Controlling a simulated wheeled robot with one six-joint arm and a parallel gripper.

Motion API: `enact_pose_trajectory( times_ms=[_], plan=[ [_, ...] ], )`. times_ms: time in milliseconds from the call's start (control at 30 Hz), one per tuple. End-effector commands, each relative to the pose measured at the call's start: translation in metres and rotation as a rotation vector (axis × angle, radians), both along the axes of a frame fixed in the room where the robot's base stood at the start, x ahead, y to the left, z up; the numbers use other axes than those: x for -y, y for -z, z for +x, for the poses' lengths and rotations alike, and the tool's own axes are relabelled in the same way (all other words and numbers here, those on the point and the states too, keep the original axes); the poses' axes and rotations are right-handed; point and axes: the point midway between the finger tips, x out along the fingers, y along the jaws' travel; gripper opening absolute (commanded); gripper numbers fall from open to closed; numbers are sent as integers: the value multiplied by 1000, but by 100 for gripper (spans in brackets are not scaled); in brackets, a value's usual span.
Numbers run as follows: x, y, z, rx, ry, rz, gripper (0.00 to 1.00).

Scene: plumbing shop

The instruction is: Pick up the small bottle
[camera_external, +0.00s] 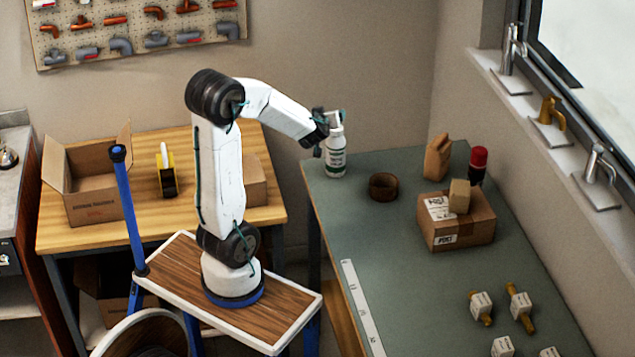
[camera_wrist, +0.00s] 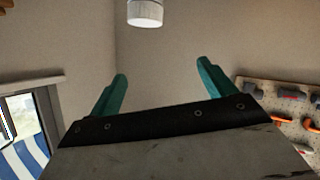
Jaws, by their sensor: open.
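A small white bottle (camera_external: 335,158) with a green-printed label stands upright near the back left corner of the green table (camera_external: 400,260).
A brown ring-shaped roll (camera_external: 383,187) lies right of the bottle. Further right are a paper bag (camera_external: 438,157), a red-capped dark bottle (camera_external: 478,165) and a cardboard box (camera_external: 455,222) with a smaller box on top. Brass fittings with white tags (camera_external: 481,307) lie toward the front.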

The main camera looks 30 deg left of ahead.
Motion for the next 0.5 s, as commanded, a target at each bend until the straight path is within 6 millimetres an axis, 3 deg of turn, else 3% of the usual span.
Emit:
enact_pose_trajectory(
  times_ms=[300,500],
  plan=[
    [0,87,0,-9,1,0,83],
    [0,119,1,-4,0,-2,83]
  ],
)
